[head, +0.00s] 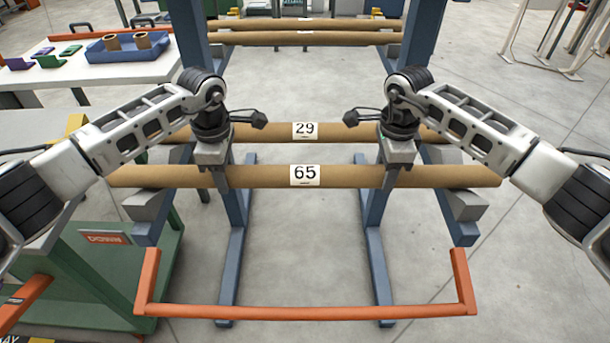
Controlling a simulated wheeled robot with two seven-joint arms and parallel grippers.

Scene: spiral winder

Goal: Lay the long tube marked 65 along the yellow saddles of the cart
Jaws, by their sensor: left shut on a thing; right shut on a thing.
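The long brown tube marked 65 (345,176) runs level across the middle of the head view, its label facing me. My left gripper (212,174) is shut on it left of the label. My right gripper (394,174) is shut on it right of the label. The tube passes above grey block-like arm ends (464,206) of the blue rack; I cannot tell whether it touches them. A small yellow patch (75,123) shows at the left, partly behind my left arm; I cannot tell whether it is a saddle of the cart. No clear yellow saddles show.
Tube 29 (345,133) lies just behind, and more tubes (300,38) lie higher at the back of the blue rack (424,35). An orange bar (305,313) crosses the front. A green cart-like unit (110,262) stands left. A white table (110,72) holds a blue tray.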

